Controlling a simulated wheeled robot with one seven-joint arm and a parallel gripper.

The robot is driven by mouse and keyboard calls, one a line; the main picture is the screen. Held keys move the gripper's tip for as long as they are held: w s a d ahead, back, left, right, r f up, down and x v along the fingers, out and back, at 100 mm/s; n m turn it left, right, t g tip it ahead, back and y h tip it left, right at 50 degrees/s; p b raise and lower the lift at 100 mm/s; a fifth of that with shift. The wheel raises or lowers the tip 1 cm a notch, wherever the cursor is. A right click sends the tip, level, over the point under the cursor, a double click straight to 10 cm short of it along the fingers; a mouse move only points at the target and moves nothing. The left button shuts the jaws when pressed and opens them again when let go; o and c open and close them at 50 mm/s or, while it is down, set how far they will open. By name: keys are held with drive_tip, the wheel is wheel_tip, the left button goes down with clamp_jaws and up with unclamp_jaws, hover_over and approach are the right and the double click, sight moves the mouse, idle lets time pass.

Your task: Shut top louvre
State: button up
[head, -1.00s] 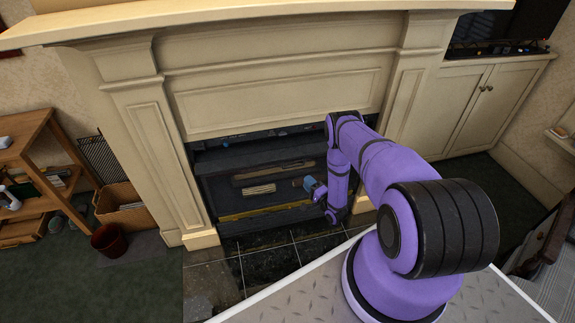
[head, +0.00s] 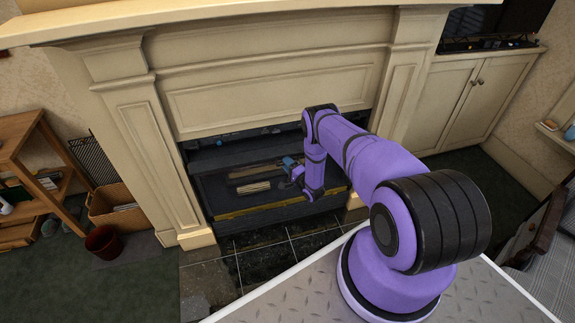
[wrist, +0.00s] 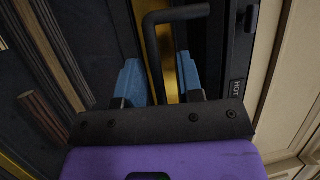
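The dark fire insert (head: 225,195) sits inside the cream mantel. A dark strip, probably the top louvre (head: 220,158), runs across its upper part; I cannot tell how far open it stands. My gripper (head: 289,163) is in front of the insert's right half. In the wrist view, its two blue fingers (wrist: 160,82) are apart. A bent black rod handle (wrist: 153,50) reaches down between them, nearer the left finger, with a gap to the right finger. Whether it touches the left finger is unclear. A gold strip (wrist: 168,65) shows behind the handle.
Light logs (head: 253,187) show in the insert. A basket (head: 118,210) and red bin (head: 103,241) stand left. The tiled hearth (head: 265,262) is clear.

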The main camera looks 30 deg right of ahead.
clamp_jaws()
